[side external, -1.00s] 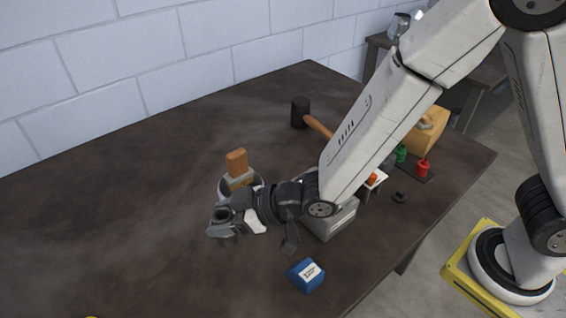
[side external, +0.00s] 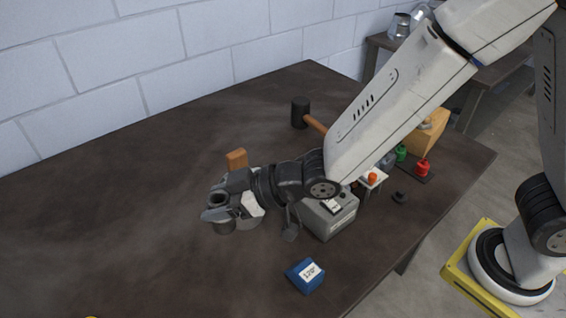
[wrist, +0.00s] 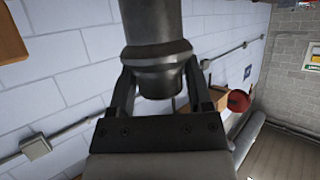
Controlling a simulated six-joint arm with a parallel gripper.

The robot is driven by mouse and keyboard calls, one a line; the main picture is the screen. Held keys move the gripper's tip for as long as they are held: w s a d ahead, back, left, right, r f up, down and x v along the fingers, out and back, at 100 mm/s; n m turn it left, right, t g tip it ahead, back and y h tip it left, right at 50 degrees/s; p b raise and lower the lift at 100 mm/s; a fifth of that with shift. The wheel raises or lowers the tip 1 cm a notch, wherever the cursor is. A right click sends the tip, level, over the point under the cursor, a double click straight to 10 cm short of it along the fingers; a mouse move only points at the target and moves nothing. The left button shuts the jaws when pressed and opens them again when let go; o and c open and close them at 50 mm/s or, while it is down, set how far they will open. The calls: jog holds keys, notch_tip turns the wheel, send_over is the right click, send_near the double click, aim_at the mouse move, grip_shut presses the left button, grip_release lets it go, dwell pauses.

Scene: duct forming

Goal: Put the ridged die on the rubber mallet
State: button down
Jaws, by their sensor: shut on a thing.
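My gripper (side external: 222,208) is above the left-middle of the table, with its jaws shut on a dark grey, round, stepped piece, which I take as the ridged die (side external: 218,199). In the wrist view the die (wrist: 153,22) stands between the two fingers of my gripper (wrist: 160,82), with a flared collar near the fingertips. The rubber mallet (side external: 301,113) lies farther back on the table, right of my gripper and apart from it. Its black head shows, and its wooden handle (side external: 317,126) runs behind my arm, which hides the rest.
A wooden-topped piece (side external: 237,158) stands just behind my gripper, its lower part hidden. A grey box (side external: 331,219) and a blue labelled block (side external: 306,276) are at the front. Red (side external: 422,167) and green pieces, a black knob (side external: 399,197) and a yellowish box (side external: 428,132) stand right. The table's left is clear.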

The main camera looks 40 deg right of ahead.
notch_tip(320, 180, up, 8)
jog(key=w+d+m+t+h, duration=0.25)
jog(key=w+d, duration=0.25)
jog(key=d, duration=0.5)
jog(key=w+d+m+t+h, duration=0.1)
jog(key=w+d+m+h, duration=0.25)
jog(key=d, duration=0.65)
jog(key=d+m+h, duration=0.5)
jog(key=d+h, duration=0.1)
jog(key=d, duration=1.8)
jog(key=shift+s+f, duration=0.15)
jog(key=shift+f, duration=2.7)
